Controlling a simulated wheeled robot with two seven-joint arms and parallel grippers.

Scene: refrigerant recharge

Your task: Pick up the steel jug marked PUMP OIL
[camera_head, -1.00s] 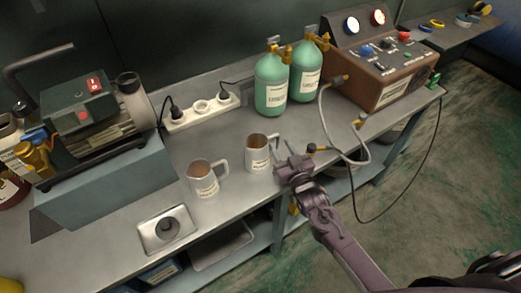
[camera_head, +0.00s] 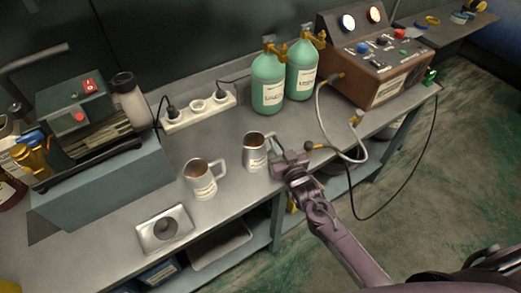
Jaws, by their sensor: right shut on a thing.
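Two steel jugs with small white labels stand on the grey bench; the print is too small to read. One jug (camera_head: 199,181) is at the left with its handle pointing right. The other jug (camera_head: 253,153) is a little further back and to the right, upright, its handle also on the right. My right gripper (camera_head: 276,160) is shut on this right jug at its handle side. The fingers hide part of the handle. The jug appears to rest on the bench. My left gripper is out of view.
Two green cylinders (camera_head: 268,86) with brass valves stand behind the jugs. A brown control box (camera_head: 385,75) with hoses is at the right. A power strip (camera_head: 201,111) lies at the back. A square metal plate with a round recess (camera_head: 165,230) is in front left.

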